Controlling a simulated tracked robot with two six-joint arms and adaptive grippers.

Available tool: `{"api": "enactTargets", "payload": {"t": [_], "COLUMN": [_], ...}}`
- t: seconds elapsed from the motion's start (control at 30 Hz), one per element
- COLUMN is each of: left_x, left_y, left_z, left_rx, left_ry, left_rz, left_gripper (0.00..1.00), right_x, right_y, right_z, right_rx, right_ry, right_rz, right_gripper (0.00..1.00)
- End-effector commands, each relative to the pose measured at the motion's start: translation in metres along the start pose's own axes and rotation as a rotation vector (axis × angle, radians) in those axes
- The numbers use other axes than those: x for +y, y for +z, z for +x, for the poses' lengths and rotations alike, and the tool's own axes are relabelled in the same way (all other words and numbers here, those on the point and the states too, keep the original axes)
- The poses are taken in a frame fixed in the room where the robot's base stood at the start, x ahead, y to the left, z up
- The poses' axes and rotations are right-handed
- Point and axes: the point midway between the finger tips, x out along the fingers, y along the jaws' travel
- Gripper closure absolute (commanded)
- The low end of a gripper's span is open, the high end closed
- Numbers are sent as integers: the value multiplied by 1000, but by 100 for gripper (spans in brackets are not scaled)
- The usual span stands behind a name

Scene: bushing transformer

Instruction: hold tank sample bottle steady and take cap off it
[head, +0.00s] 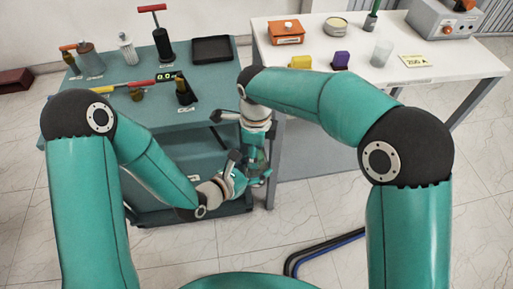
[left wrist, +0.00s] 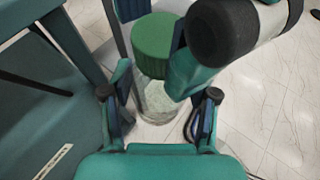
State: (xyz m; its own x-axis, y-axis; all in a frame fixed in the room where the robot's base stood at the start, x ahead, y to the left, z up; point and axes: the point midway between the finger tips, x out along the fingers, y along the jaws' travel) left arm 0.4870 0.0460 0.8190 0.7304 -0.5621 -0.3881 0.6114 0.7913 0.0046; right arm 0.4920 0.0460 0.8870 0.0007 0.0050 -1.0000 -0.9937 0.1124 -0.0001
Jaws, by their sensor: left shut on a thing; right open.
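The sample bottle is a clear, pale jar (left wrist: 158,104) with a ribbed green cap (left wrist: 154,44), seen clearly in the left wrist view. The cap is on the bottle. My left gripper (left wrist: 156,92) is shut on the bottle body below the cap, with one finger on each side. My right gripper (head: 256,152) is open and comes down from above. In the left wrist view, parts of it lie beside and behind the cap; I cannot tell whether they touch it. In the head view my left gripper (head: 246,177) and the right one crowd together and mostly hide the bottle.
The teal cart (head: 215,125) at left holds tools, small bottles and a black tray (head: 212,49). The white table (head: 455,68) at right carries an orange box (head: 286,32), a beaker (head: 381,53) and a grey device (head: 440,18). Both grippers are in front of the gap between them.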

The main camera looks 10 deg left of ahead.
Motion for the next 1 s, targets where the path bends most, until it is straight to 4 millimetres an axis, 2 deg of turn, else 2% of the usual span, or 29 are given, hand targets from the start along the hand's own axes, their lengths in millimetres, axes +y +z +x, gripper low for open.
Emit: {"api": "enactTargets", "payload": {"t": [0.03,0.3,0.37,0.53,0.63,1.0], "left_x": [0,0,0,-1,-2,-3], "left_y": [0,0,0,0,0,0], "left_z": [0,0,0,-1,-1,-1], "left_rx": [-1,-1,-1,0,0,1], "left_ry": [0,-1,-1,-3,-4,-8], "left_rz": [0,1,1,1,1,3], "left_gripper": [100,100,100,100,100,100], "right_x": [0,-1,-1,-2,-2,-2], "right_y": [0,0,0,0,0,0], "right_z": [0,0,0,0,0,-1], "right_rx": [0,0,0,-1,-1,1], "right_ry": [0,-2,-3,-6,-7,-10], "right_rz": [0,0,0,-42,-161,-959], "right_gripper": [47,92,100,100,100,100]}}
